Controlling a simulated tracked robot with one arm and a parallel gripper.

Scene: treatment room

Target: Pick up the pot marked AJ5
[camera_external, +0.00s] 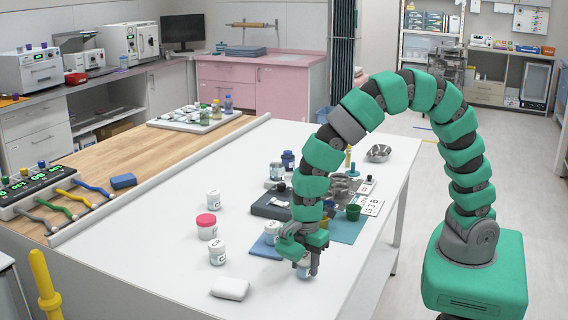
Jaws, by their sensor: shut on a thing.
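My gripper (307,258) points down near the front right of the white table (170,248). It is shut on a small white pot (303,271), largely hidden by the fingers; its marking cannot be read. Other white pots stand on the table: one at the front (217,256), one farther back (213,201), and one on a blue pad (272,235) just left of my gripper. A pot with a pink-red lid (207,230) stands to the left. The marks on these pots are too small to read, so I cannot tell which one is AJ5.
A white rounded block (230,289) lies at the table's front. Behind my gripper are a dark case (270,205), a blue mat (349,231), a green pot (353,212), a marked card (371,206) and a metal scoop (378,153). The table's left part is mostly clear.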

